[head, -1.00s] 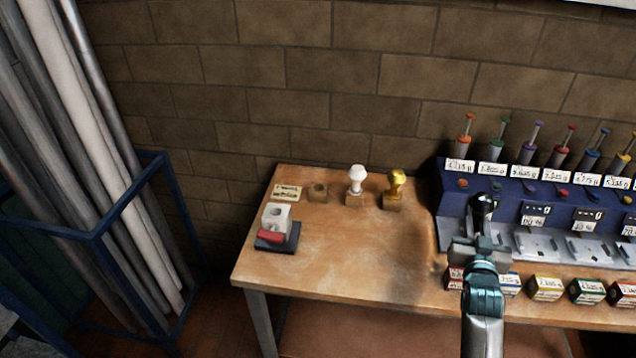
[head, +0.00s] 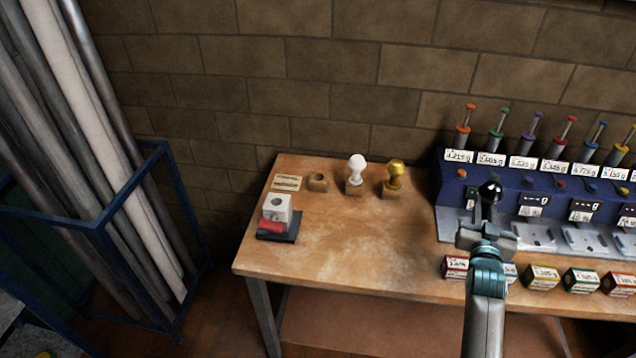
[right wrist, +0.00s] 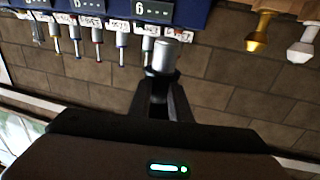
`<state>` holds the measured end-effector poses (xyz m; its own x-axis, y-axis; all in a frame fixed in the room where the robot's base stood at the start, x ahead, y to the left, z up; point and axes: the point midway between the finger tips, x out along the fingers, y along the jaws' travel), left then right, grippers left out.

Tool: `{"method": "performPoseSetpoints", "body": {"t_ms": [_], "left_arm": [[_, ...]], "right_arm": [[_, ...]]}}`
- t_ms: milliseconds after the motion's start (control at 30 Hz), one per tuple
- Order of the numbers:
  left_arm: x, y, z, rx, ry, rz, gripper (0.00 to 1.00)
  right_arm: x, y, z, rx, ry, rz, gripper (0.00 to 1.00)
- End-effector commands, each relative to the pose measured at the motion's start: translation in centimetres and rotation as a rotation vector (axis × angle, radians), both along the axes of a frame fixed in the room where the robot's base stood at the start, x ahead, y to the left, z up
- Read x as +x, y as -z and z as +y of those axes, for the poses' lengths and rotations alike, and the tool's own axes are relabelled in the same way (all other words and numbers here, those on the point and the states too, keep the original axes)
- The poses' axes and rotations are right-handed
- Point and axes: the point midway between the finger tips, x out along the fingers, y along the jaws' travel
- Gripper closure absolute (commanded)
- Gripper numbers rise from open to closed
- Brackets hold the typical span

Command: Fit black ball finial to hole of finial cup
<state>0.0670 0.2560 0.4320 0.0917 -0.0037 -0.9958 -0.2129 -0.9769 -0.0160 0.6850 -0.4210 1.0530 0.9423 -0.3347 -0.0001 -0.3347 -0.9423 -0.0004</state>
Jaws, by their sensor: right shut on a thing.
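My right gripper (head: 486,218) is shut on the black ball finial (head: 490,190). The ball points up, in front of the blue rack in the head view. In the right wrist view a silver cylindrical part (right wrist: 164,56) sticks out beyond the fingers (right wrist: 160,88). A pale block with a round hole in its top (head: 277,207), which looks like the finial cup, sits on a dark base with a red part at the table's left. It is well left of my gripper. My left gripper is not in view.
An empty wooden holder (head: 318,181), a white finial (head: 356,170) and a gold finial (head: 394,174) stand along the table's back. The blue rack (head: 455,190) and small boxes (head: 541,278) fill the right. The table's middle (head: 350,240) is clear.

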Motion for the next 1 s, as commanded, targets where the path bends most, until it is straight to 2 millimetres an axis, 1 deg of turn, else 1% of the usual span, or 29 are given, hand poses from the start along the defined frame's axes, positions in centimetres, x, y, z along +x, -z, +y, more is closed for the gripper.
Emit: {"method": "performPoseSetpoints", "body": {"t_ms": [167,267,367,433,567,667,700,767,800,900,1000], "left_arm": [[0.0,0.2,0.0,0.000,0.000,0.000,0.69],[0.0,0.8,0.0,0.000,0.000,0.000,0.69],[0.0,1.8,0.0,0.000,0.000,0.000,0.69],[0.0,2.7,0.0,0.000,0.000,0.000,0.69],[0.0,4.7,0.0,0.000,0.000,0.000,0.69],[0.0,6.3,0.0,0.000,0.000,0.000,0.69],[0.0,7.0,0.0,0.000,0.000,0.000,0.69],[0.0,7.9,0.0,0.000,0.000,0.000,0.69],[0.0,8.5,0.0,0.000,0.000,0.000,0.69],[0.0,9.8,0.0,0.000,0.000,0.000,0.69],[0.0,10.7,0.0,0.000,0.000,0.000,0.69]], "right_arm": [[-0.3,0.2,0.3,-0.001,-0.005,0.000,1.00],[-1.0,0.7,1.2,-0.001,-0.017,0.000,1.00],[-2.3,1.5,2.8,-0.001,-0.043,0.000,1.00],[-3.7,2.1,4.5,0.000,-0.067,0.000,1.00],[-7.0,3.3,8.3,0.001,-0.125,0.001,1.00],[-10.2,4.0,11.6,0.001,-0.175,0.000,1.00],[-11.5,4.2,12.9,0.001,-0.195,0.000,1.00],[-13.5,4.4,14.7,0.001,-0.225,0.001,1.00],[-14.8,4.5,15.9,0.001,-0.243,0.001,1.00],[-17.9,4.3,18.4,0.002,-0.284,0.000,1.00],[-20.3,4.0,20.1,0.001,-0.313,-0.001,1.00]]}}
